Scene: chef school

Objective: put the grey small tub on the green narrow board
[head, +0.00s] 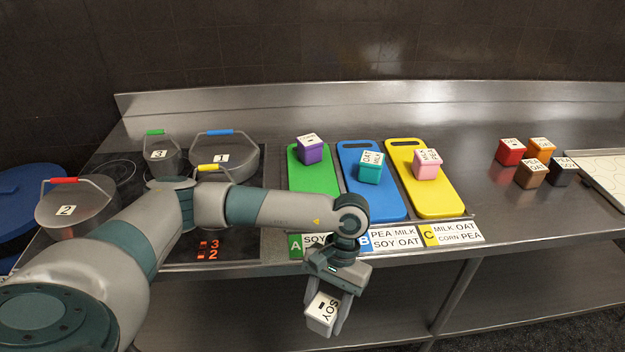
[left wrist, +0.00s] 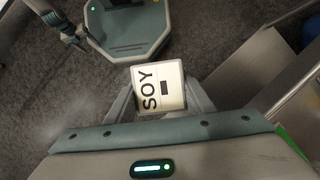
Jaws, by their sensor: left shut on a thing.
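The grey small tub (head: 321,313), with a white lid marked SOY, is held between the fingers of my left gripper (head: 328,306). The gripper is shut on it, in front of and below the counter's front edge. In the left wrist view the tub's lid (left wrist: 158,88) shows between the fingers. The green narrow board (head: 322,184) lies on the counter, with a purple tub (head: 312,152) at its far end. The near part of the board is bare. My right gripper is not in view.
A blue board (head: 384,205) with a teal tub (head: 370,170) and a yellow board (head: 438,202) with a pink tub (head: 427,165) lie to the right. Lidded pots stand on the hob at left. Several tubs, one red (head: 510,152), stand farther right. Label cards line the front edge.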

